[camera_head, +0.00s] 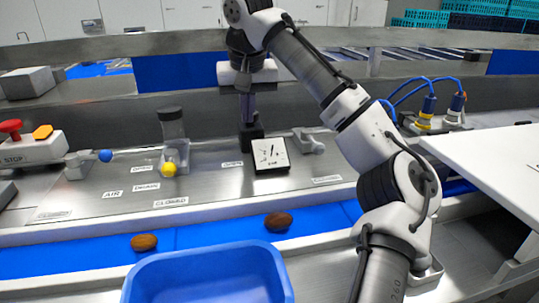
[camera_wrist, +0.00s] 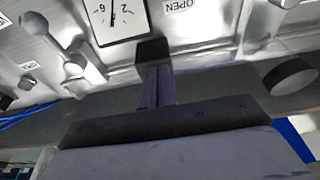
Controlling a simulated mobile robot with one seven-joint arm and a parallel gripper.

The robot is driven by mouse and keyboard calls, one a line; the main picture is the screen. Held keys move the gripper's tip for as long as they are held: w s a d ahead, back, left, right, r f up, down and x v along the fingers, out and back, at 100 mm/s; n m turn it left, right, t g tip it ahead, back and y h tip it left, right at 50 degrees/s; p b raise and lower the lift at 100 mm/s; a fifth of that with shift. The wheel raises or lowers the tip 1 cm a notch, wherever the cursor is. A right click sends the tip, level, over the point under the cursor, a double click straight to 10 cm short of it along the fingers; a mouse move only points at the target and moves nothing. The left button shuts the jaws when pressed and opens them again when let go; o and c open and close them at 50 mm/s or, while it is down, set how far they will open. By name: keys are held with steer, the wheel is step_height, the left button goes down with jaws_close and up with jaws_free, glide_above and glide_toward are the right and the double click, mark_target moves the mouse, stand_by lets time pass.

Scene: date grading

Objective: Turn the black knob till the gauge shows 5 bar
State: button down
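The gauge (camera_head: 271,154) is a white square dial with a black frame, standing on the grey panel. In the wrist view the gauge (camera_wrist: 117,14) appears upside down, its needle nearly vertical between the numerals; I cannot read an exact value. The black knob (camera_head: 251,139) is a dark block just left of the gauge; it also shows in the wrist view (camera_wrist: 152,50) at my fingertips. My gripper (camera_head: 248,122) points down over the knob, its narrow fingers close together and seemingly shut on the knob's top. The exact contact is partly hidden.
Left on the panel are a yellow-knobbed valve (camera_head: 169,169), a blue-knobbed lever (camera_head: 105,156) and a red stop button (camera_head: 11,126). A small grey fitting (camera_head: 308,142) stands right of the gauge. In front, dates (camera_head: 278,221) lie on a blue belt behind a blue crate (camera_head: 208,256).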

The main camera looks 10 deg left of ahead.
stand_by(0.3)
steer(key=shift+s, duration=0.35)
steer(key=shift+r, duration=0.2)
steer(key=v, duration=0.2)
steer(key=w+v, duration=0.1)
steer(key=v, duration=0.2)
steer(key=shift+a+r, duration=0.2)
steer(key=shift+r, duration=0.15)
